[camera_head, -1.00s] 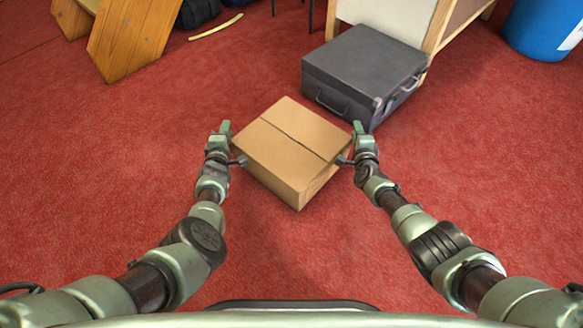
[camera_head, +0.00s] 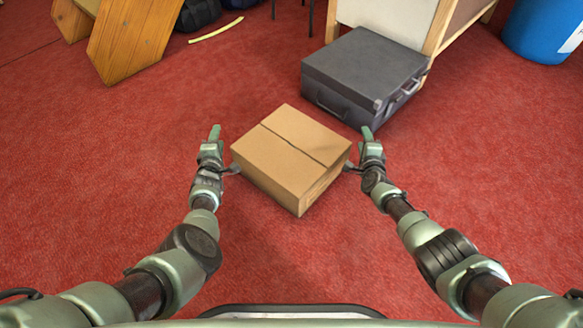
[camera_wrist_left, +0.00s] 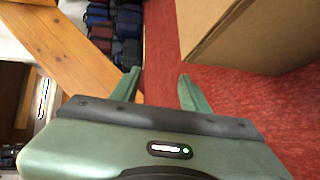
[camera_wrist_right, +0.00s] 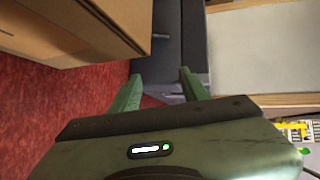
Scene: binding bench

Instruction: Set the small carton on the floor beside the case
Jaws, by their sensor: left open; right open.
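The small brown carton (camera_head: 290,155) sits on the red floor in the middle of the head view, turned at an angle. The dark grey case (camera_head: 362,75) lies on the floor just behind it and to the right. My right gripper (camera_head: 368,140) is open and empty to the carton's right, in front of the case. The carton shows at the upper right of the left wrist view (camera_wrist_left: 245,35) and at the upper left of the right wrist view (camera_wrist_right: 80,30).
A wooden bench-like piece (camera_head: 133,38) stands at the upper left. A yellow strip (camera_head: 215,28) lies on the floor near dark bags (camera_head: 197,13). A blue bin (camera_head: 543,28) stands at the upper right. The red floor at left and right is clear.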

